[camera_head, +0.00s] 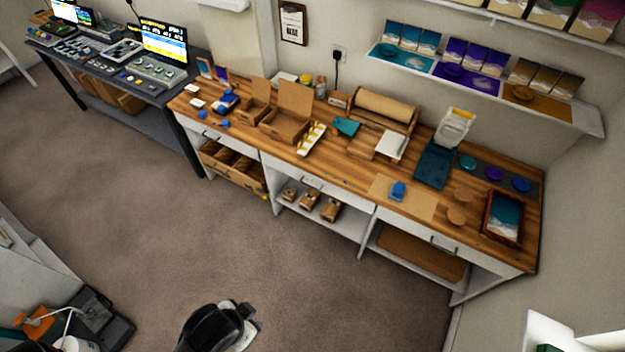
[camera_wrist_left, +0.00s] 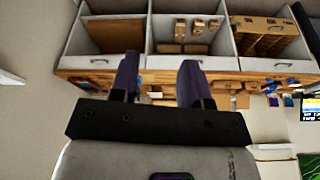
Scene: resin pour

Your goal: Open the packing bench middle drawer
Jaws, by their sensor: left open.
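The packing bench (camera_head: 345,160) has a wooden top and a row of white drawer fronts above open shelves. Its middle drawer (camera_head: 335,191) looks shut, with a dark bar handle (camera_head: 312,182) on its front. In the left wrist view the bench appears upside down, and the middle drawer front (camera_wrist_left: 221,63) lies just beyond my fingers. My left gripper (camera_wrist_left: 160,66) is open, with nothing visible between its two purple fingers, and looks apart from the drawer. The fingers and gripper body hide part of the drawer front and the bench. My right gripper is not in view.
Small boxes (camera_head: 308,200) stand on the shelf below the middle drawer. A crate (camera_head: 232,168) stands under the left drawer and a brown board (camera_head: 420,258) under the right one. The carpet (camera_head: 300,270) before the bench is clear.

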